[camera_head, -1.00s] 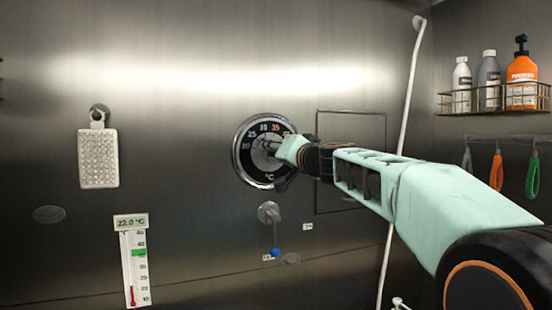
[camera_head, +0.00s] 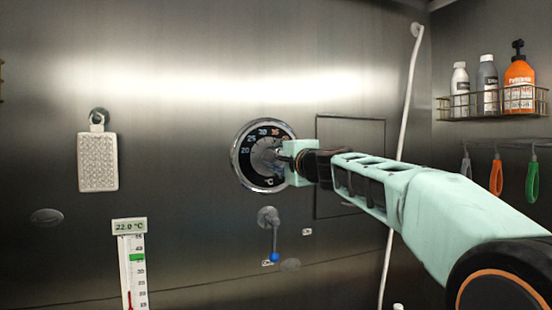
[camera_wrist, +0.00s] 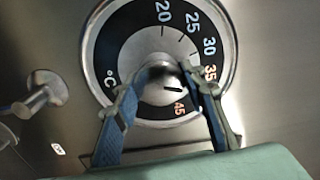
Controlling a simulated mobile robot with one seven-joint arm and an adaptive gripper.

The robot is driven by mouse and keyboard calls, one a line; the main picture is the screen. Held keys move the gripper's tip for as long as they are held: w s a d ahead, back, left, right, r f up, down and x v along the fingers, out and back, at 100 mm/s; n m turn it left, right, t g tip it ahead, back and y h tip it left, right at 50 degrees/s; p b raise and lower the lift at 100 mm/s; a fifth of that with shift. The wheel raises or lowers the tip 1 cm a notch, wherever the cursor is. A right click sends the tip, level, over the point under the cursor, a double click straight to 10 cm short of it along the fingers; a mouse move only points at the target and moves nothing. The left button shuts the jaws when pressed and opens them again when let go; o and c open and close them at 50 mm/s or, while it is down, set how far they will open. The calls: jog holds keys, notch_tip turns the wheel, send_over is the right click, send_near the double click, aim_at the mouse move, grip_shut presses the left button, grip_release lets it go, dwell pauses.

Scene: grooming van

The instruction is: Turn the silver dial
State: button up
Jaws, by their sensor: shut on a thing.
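The silver dial (camera_head: 250,168) is on the steel wall, with a dark face numbered in °C. In the wrist view its silver centre (camera_wrist: 140,48) is ringed by numbers from 20 to 45. My gripper (camera_head: 276,156) reaches in from the right and is shut on the dial's centre knob. In the wrist view, my gripper (camera_wrist: 160,84) has one finger on each side of the knob. A short dark mark between the fingers points right, near the gap between 35 and 45. The 40 is hidden behind the right finger.
A blue-tipped lever (camera_head: 275,238) hangs just below the dial. A thermometer card (camera_head: 138,270) reading 22.0 °C is lower left. A white perforated plate (camera_head: 98,162) hangs left. A square panel outline (camera_head: 350,118) and white hose (camera_head: 408,110) are right, beyond them a bottle rack (camera_head: 490,116).

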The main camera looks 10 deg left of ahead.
jog(key=shift+r+m, duration=0.2)
jog(key=shift+m, duration=1.9)
jog(key=shift+s, duration=0.1)
jog(key=o, duration=0.9)
jog(key=shift+o, duration=1.3)
jog(key=shift+f, duration=0.15)
